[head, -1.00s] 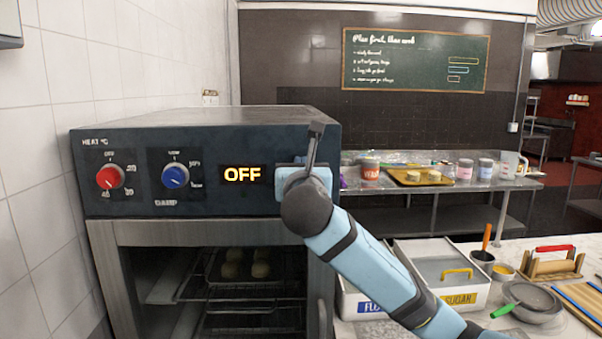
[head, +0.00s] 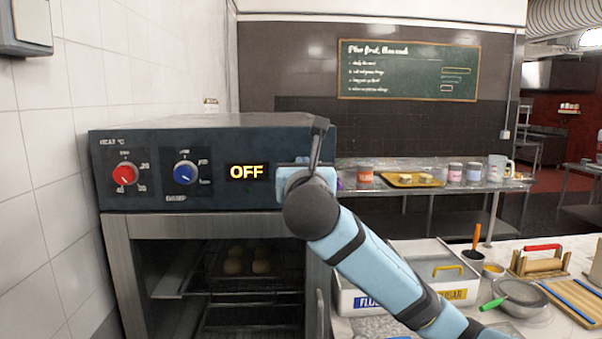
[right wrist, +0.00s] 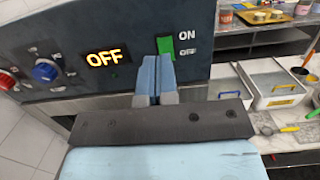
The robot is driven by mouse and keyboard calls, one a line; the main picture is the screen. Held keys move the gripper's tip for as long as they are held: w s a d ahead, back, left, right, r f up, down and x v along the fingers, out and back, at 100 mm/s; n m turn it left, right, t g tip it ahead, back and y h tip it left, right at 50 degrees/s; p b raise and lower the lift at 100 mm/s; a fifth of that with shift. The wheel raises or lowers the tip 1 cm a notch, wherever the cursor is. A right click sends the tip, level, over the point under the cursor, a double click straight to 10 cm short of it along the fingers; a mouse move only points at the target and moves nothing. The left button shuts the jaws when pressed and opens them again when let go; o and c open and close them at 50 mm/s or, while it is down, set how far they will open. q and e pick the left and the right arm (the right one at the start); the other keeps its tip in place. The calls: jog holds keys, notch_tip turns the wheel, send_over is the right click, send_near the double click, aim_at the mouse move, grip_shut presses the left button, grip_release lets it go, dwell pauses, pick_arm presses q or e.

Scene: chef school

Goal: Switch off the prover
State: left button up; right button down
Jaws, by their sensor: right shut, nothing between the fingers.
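The prover (head: 215,135) is a dark steel cabinet with a glass door, on the left in the head view. Its lit display (head: 246,172) reads OFF, also in the right wrist view (right wrist: 104,58). A green switch (right wrist: 165,46) beside the ON label is on the panel to the right of the display; the fingers cover its lower part. My right gripper (right wrist: 154,62) is shut and empty, its tips at or just in front of the switch; contact cannot be told. In the head view my arm hides the switch. My left gripper is in neither view.
A red heat knob (head: 124,174) and a blue damp knob (head: 186,173) are left of the display. Buns (head: 235,264) sit inside the prover. White flour and sugar bins (head: 405,262) stand on the counter at the right, below my arm. A tiled wall stands close at left.

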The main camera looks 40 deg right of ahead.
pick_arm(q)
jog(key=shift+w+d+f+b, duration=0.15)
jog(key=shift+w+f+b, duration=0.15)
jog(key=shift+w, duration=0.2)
pick_arm(e)
jog(key=v, duration=0.2)
jog(key=r+v, duration=0.1)
jog(key=v, duration=0.1)
jog(key=shift+s+a, duration=0.2)
jog(key=shift+s, duration=0.1)
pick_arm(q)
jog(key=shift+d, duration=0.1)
pick_arm(e)
jog(key=shift+w+f, duration=0.1)
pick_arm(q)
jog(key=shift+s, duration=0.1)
